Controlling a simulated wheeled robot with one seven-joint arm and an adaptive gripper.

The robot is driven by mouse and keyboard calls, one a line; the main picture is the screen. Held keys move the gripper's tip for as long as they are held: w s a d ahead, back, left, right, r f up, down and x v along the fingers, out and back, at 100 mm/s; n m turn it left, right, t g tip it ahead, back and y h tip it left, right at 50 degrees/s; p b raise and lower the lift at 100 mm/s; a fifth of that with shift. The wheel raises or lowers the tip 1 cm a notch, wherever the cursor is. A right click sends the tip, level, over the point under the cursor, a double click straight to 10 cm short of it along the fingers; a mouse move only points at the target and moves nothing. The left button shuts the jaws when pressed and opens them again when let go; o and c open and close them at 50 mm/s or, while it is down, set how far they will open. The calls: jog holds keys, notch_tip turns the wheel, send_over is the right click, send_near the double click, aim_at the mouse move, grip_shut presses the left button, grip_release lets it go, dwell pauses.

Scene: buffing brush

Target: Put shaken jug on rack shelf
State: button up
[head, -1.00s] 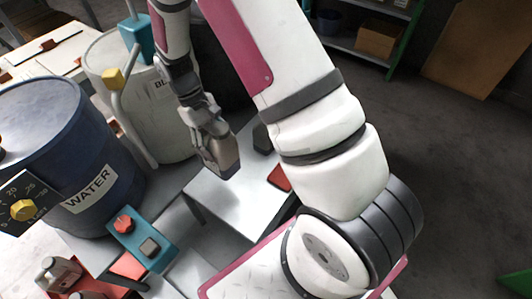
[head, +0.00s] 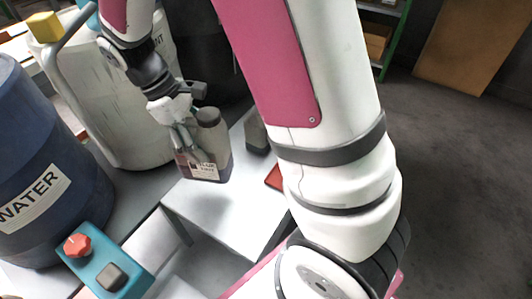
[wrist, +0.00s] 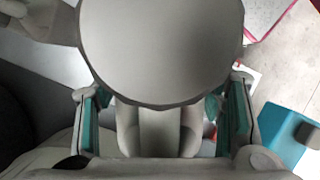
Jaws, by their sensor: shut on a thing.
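The jug (head: 213,138) is a small grey-brown container with a round cap and a white label with dark print near its base. My gripper (head: 185,130) is shut on the jug and holds it roughly upright over a white table (head: 207,210). I cannot tell from the head view whether its base touches the table. In the wrist view the jug's round cap (wrist: 160,45) fills the upper middle, between the teal-padded fingers of my gripper (wrist: 163,125). The rack with green posts (head: 398,35) stands at the top right, with a shelf partly in view.
A blue WATER barrel (head: 45,150) and a pale tank (head: 125,110) stand on the left. A teal control box (head: 100,262) with a red knob is at the lower left. A dark object (head: 256,132) and a red item (head: 275,178) lie near the table's right side. Open floor (head: 460,190) is on the right.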

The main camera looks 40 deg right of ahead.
notch_tip(320, 180, down, 10)
jog(key=b, duration=0.4)
dwell(0.3)
jog(key=shift+f, duration=0.15)
jog(key=o, duration=1.7)
jog(key=shift+p+v, duration=1.45)
jog(key=shift+v, duration=2.55)
